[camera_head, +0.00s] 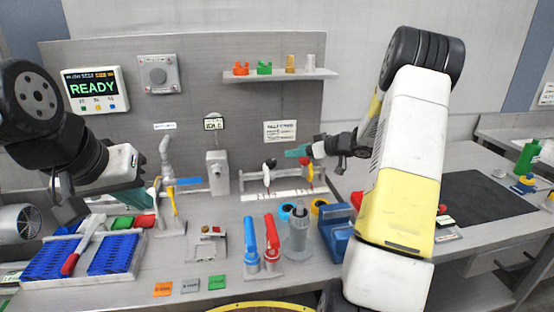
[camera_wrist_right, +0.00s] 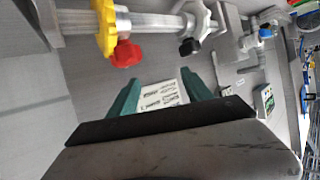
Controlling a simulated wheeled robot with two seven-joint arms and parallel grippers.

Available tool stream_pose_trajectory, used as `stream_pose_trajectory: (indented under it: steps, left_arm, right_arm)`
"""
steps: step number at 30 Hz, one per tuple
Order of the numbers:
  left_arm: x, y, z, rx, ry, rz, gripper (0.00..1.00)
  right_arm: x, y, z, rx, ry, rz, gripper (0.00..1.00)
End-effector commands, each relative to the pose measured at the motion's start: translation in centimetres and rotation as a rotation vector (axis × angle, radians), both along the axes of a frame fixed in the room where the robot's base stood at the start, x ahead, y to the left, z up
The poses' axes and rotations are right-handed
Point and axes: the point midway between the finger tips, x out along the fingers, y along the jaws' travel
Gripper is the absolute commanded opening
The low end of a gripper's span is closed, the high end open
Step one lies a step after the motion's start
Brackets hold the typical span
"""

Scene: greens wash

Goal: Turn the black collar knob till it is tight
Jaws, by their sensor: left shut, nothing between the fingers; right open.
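The black collar knob (camera_head: 270,163) sits on a white star-shaped collar on a horizontal rail in the middle of the bench. In the right wrist view the black knob (camera_wrist_right: 190,47) shows beside its pale collar (camera_wrist_right: 203,20). A yellow collar (camera_wrist_right: 104,28) with a red knob (camera_wrist_right: 126,54) is on the same bar. My right gripper (camera_head: 297,152) is open and empty, just right of the black knob and apart from it; its teal fingers also show in the wrist view (camera_wrist_right: 160,95). My left gripper (camera_head: 151,197) is shut and empty at the left, near the grey faucet.
A grey faucet (camera_head: 168,165) stands left of the rail. Blue and red handles (camera_head: 250,240) and a grey cylinder (camera_head: 299,235) stand in front of it. A shelf (camera_head: 280,75) hangs above. A blue rack (camera_head: 110,255) lies at the left.

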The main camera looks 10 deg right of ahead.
Motion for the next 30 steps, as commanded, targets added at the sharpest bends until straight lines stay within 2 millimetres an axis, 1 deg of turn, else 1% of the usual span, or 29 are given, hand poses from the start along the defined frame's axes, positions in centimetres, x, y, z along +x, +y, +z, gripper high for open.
stream_pose_trajectory:
  steps: [1, 3, 7, 11, 18, 21, 25, 30]
  left_arm:
    - [0.0, 0.0, 0.0, 0.000, 0.000, 0.000, 0.00]
    - [0.0, 0.0, 0.0, 0.000, 0.000, 0.000, 0.00]
    - [0.0, 0.0, 0.0, 0.000, 0.000, 0.000, 0.00]
    - [0.0, 0.0, 0.0, 0.000, 0.000, 0.000, 0.00]
    - [0.0, 0.0, 0.0, 0.000, 0.000, 0.000, 0.00]
    - [0.0, 0.0, 0.0, 0.000, 0.000, 0.000, 0.00]
    - [0.0, 0.0, 0.0, 0.000, 0.000, 0.000, 0.00]
    - [0.0, 0.0, 0.0, 0.000, 0.000, 0.000, 0.00]
  right_arm:
    - [-1.0, 1.5, -0.2, -0.010, -0.019, 0.086, 0.58]
    - [-2.1, 3.0, -0.3, -0.021, -0.038, 0.176, 0.58]
    - [-3.1, 4.4, -0.5, -0.028, -0.055, 0.253, 0.58]
    - [-2.4, 5.6, -1.1, -0.027, -0.055, 0.261, 0.58]
    - [0.0, 8.3, -2.6, -0.027, -0.054, 0.258, 0.58]
    - [0.7, 9.1, -3.0, -0.027, -0.055, 0.256, 0.58]
    - [1.2, 9.6, -3.3, -0.029, -0.054, 0.254, 0.58]
    - [1.3, 9.8, -3.4, -0.029, -0.055, 0.253, 0.58]
